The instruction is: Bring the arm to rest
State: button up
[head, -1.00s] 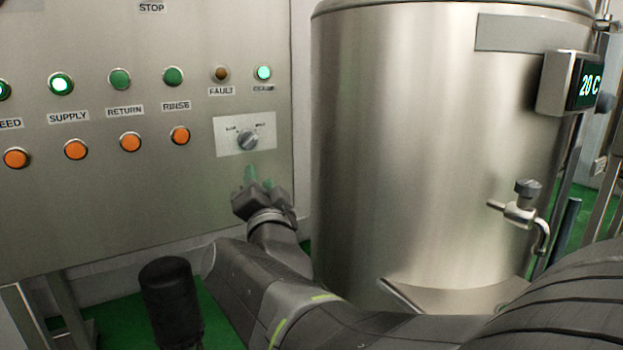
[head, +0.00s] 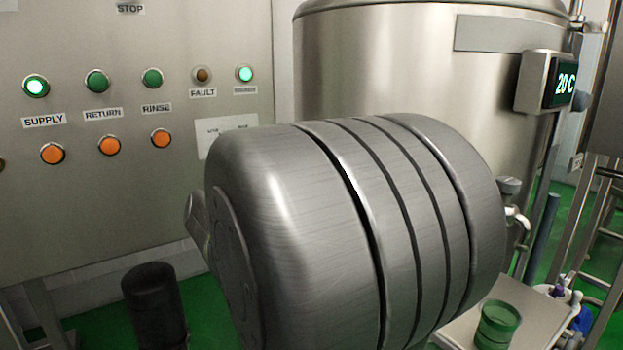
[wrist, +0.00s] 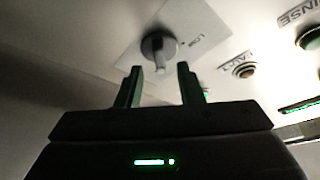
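My gripper (wrist: 162,88) shows in the wrist view with its two green fingers apart and nothing between them. Beyond the fingertips is the grey selector knob (wrist: 158,46) on its pale plate; a gap seems to lie between them. In the head view my own arm fills the middle and hides my gripper and the knob. Only part of the knob's plate (head: 215,140) shows there, above the arm.
The control panel (head: 100,200) with lit and unlit lamps and orange buttons stands at left. A steel tank (head: 400,60) with a 20 C display (head: 564,79) is behind my arm.

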jog(key=shift+x, duration=1.3)
jog(key=v, duration=1.3)
jog(key=w+a+r+n+g+y+p, duration=0.1)
jog(key=w+n+g+y+p, duration=0.2)
jog(key=n, duration=0.9)
jog(key=w+a+r+n+g+y+p, duration=0.2)
jog(key=w+n+y+p, duration=0.4)
jog(key=n, duration=0.6)
jog(key=w+g+p, duration=0.1)
jog(key=w+p, duration=0.1)
jog(key=w, duration=0.1)
jog(key=shift+a+r+y, duration=0.2)
jog(key=shift+y, duration=0.2)
jog(key=shift+w+f, duration=0.1)
